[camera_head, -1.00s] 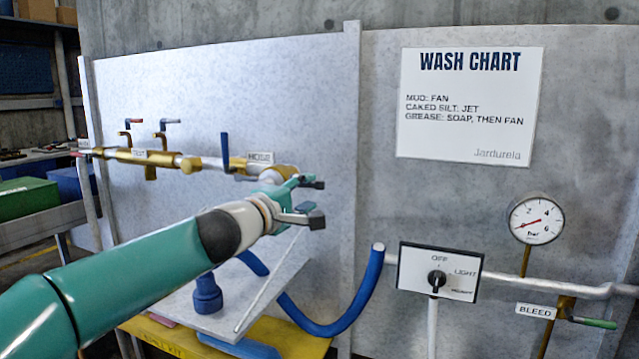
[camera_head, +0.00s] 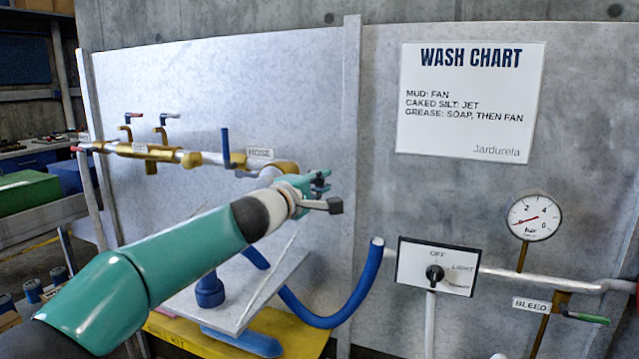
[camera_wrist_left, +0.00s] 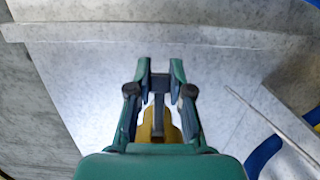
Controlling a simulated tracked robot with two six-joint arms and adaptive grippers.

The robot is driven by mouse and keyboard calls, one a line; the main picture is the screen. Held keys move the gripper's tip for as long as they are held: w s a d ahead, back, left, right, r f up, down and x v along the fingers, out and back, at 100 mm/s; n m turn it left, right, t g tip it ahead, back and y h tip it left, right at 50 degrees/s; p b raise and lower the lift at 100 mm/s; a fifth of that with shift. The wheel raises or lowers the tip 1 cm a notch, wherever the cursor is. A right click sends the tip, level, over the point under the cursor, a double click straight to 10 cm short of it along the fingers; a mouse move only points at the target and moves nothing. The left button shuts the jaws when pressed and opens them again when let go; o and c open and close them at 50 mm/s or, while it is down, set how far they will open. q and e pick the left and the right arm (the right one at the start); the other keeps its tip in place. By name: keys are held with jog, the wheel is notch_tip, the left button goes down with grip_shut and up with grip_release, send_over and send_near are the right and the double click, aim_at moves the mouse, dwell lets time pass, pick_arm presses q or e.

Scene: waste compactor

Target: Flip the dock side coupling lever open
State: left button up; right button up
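My left gripper (camera_head: 328,193) reaches in front of the grey panel, at the right end of the brass pipe run. In the left wrist view its two fingers (camera_wrist_left: 159,68) are apart. A brass fitting (camera_wrist_left: 158,128) with a dark grey bar (camera_wrist_left: 158,98) shows between the fingers; I cannot tell whether they touch it. In the head view a brass coupling (camera_head: 285,167) shows behind the gripper, partly hidden by it. I cannot tell for sure which part is the dock side coupling lever. My right gripper is not in view.
A blue upright handle (camera_head: 225,146) stands on the pipe beside the HOSE label (camera_head: 261,154). A blue hose (camera_head: 350,300) loops below my arm. A switch box (camera_head: 437,267), a gauge (camera_head: 534,216) and a green bleed handle (camera_head: 587,318) are at the right.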

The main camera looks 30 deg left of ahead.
pick_arm(q)
jog(key=shift+s+r+m+h+p, duration=0.15)
jog(key=shift+s+m+h+p, duration=0.1)
jog(key=shift+m+h+p, duration=0.55)
grip_shut()
jog(key=shift+s+m+g+h+p, duration=0.2)
jog(key=shift+h+p, duration=0.2)
jog(key=shift+h, duration=0.15)
jog(key=shift+s+m+g+h+p, duration=0.1)
jog(key=shift+m+h+p, duration=0.1)
jog(key=shift+h+p, duration=0.3)
jog(key=shift+s+d+f+m+h, duration=0.15)
jog(key=shift+f+m+h, duration=0.2)
jog(key=shift+h, duration=0.3)
jog(key=o, duration=0.8)
grip_release()
jog(key=shift+r, duration=0.1)
jog(key=shift+o, duration=0.2)
jog(key=shift+s, duration=0.15)
jog(key=v, duration=1.1)
jog(key=shift+s+a, duration=0.2)
jog(key=shift+s, duration=0.1)
